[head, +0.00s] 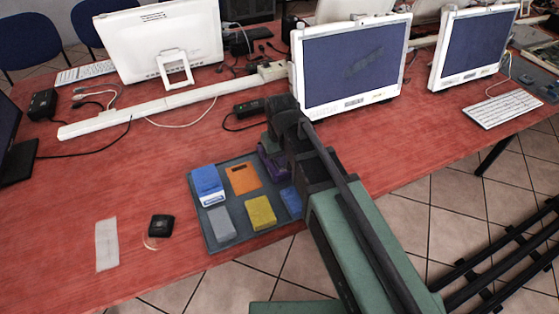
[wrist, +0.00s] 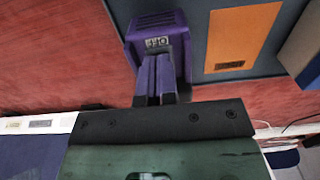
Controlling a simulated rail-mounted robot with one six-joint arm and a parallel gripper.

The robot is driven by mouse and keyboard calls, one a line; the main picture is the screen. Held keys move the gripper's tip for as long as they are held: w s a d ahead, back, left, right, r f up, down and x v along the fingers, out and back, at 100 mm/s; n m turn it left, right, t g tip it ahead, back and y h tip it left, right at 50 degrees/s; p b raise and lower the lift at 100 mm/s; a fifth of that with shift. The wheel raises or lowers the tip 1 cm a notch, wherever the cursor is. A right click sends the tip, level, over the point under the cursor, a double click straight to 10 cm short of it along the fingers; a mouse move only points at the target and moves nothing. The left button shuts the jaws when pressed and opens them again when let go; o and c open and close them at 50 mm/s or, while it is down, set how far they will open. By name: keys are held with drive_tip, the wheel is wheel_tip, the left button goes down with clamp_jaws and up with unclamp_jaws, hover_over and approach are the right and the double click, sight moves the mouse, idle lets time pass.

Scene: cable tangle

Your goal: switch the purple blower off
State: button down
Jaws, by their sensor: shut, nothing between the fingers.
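The purple blower (head: 268,160) sits at the back right of a dark grey tray, mostly hidden behind my arm in the head view. In the wrist view the purple blower (wrist: 170,25) is at the top centre, with a dark grille and a small pale label that seems to read OFF upside down. My gripper (wrist: 155,60) is shut and empty, with its fingertips at the blower just below the label. I cannot tell whether they touch it. The fingers are hidden in the head view.
The tray (head: 238,240) also holds blue (head: 207,183), orange (head: 242,178), grey (head: 221,224) and yellow (head: 260,213) blocks, plus a blue one by my arm. A monitor (head: 350,65) stands close behind. The red table (head: 60,220) is mostly clear at left.

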wheel_tip(320, 180, up, 7)
drive_tip(key=p, duration=0.7)
drive_tip(key=shift+r, duration=0.1)
drive_tip(key=s+d+m+p, duration=0.1)
drive_tip(key=s+d+m, duration=0.1)
drive_tip(key=s+d, duration=0.2)
drive_tip(key=s+d+r+m, duration=0.1)
drive_tip(key=s+d+m, duration=0.1)
drive_tip(key=d, duration=0.9)
drive_tip(key=shift+s+d+r+m+p, duration=0.3)
drive_tip(key=shift+s+p, duration=0.1)
drive_tip(key=shift+s, duration=0.5)
